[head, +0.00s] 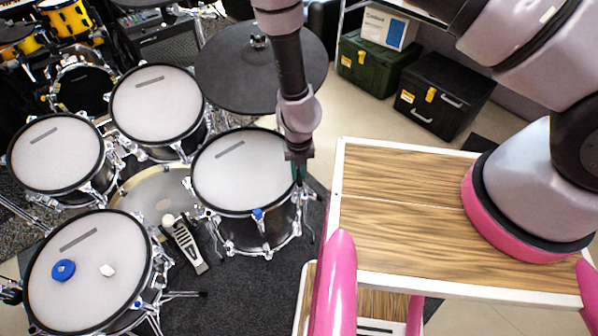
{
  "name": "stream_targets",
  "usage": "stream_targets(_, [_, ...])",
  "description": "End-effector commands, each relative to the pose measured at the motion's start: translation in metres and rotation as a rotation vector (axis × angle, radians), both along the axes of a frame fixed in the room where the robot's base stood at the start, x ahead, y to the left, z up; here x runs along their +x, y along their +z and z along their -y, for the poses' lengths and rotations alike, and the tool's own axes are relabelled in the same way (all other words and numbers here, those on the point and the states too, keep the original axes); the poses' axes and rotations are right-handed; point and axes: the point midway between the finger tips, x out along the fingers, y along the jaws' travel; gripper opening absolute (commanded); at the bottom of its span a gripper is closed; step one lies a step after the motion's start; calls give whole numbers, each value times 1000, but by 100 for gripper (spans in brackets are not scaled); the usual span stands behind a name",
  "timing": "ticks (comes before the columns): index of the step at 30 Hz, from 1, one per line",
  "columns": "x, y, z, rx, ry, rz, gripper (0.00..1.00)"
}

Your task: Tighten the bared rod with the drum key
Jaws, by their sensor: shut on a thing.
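My gripper (298,157) points down at the right rim of the front right drum (235,170). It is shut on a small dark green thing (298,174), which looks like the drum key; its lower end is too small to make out. I cannot tell whether it touches a rod. A blue piece (257,214) sits at the front rim of this drum, above a lug. The bared rod cannot be told apart from the other rim fittings.
A blue ring (63,270) and a small white piece (108,270) lie on the near left drum (75,300). Two more drums stand behind. A dark cymbal (255,75) is behind my gripper. A wood-topped cart (400,235) is at right.

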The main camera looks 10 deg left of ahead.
Motion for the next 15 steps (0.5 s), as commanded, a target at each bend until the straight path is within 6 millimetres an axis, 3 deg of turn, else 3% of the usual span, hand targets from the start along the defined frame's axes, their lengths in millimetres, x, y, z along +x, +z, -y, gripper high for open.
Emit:
stream_targets(4, [0,0,0,0,-11,0,0])
stream_targets(7, [0,0,0,1,-122,-2,0])
stream_targets(15, [0,0,0,1,-810,-2,0])
